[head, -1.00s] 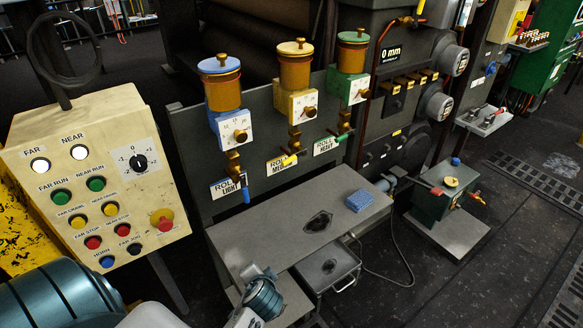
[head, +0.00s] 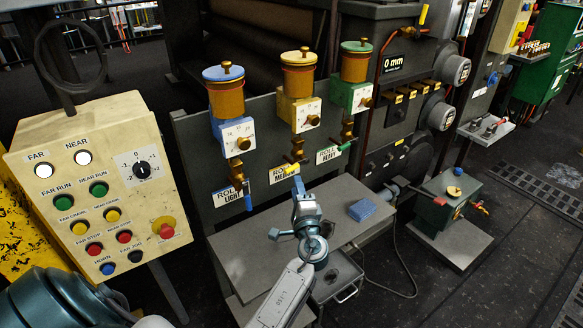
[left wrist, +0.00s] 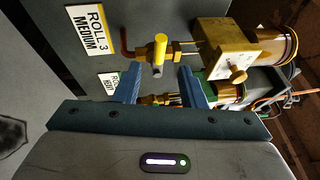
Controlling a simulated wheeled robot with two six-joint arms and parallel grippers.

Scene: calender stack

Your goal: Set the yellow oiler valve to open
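The yellow oiler (head: 299,75), with a yellow cap and amber cup, is the middle one of three on the grey panel. Its valve has a yellow lever (head: 291,169) above the ROLL 3 MEDIUM label. In the left wrist view the yellow lever (left wrist: 159,54) lies crosswise to the brass pipe. My left gripper (head: 298,187) is just below the lever in the head view. In the left wrist view its two blue fingers (left wrist: 160,82) are open, with the lever's end in line with the gap between them. Contact is not visible. My right gripper is not in view.
The blue oiler (head: 223,88) with its blue lever (head: 247,201) is to the left. The green oiler (head: 355,62) with its green lever (head: 343,146) is to the right. A grey bench (head: 235,250) with a blue cloth (head: 362,210) lies below.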

